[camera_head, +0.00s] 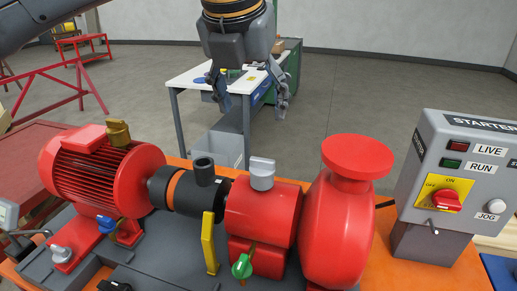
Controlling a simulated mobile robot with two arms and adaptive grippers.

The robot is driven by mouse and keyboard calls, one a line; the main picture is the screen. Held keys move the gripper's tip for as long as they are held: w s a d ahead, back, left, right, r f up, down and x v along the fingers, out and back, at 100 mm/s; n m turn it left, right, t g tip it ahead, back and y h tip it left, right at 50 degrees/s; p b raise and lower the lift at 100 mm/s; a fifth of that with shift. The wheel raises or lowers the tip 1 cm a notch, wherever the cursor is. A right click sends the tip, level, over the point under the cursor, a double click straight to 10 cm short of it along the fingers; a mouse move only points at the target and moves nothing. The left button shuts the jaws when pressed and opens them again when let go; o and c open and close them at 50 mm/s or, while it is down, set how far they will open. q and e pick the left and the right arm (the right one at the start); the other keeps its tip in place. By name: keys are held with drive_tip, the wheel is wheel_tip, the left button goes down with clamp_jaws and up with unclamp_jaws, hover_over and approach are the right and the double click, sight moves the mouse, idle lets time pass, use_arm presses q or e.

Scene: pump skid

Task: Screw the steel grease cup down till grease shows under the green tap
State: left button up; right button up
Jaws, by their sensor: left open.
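A steel grease cup (262,175) with a ridged grip on its cap stands upright on top of the red bearing housing (262,210), between the coupling and the red pump casing. The green tap (242,267) sits low on the front of that housing. No grease can be made out under it at this size. My left gripper (252,98) hangs fingers down, open and empty, behind and above the grease cup and apart from it. My right gripper is out of view.
The red motor (95,175) bears a brass cup (118,132); a blue tap (106,224) and another steel cap (60,254) are below. A yellow lever (209,243) stands left of the green tap. The pump casing (340,225) and starter box (465,175) are at right.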

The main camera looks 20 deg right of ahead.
sight(262, 159)
use_arm(q)
drive_tip(key=p+x, duration=0.2)
drive_tip(key=x, duration=1)
drive_tip(key=shift+f, duration=0.35)
drive_tip(key=shift+w+d+f+p, duration=0.15)
drive_tip(key=shift+f+p, duration=0.15)
drive_tip(key=shift+f, duration=0.15)
drive_tip(key=shift+c, duration=0.2)
drive_tip(key=c, duration=1.1)
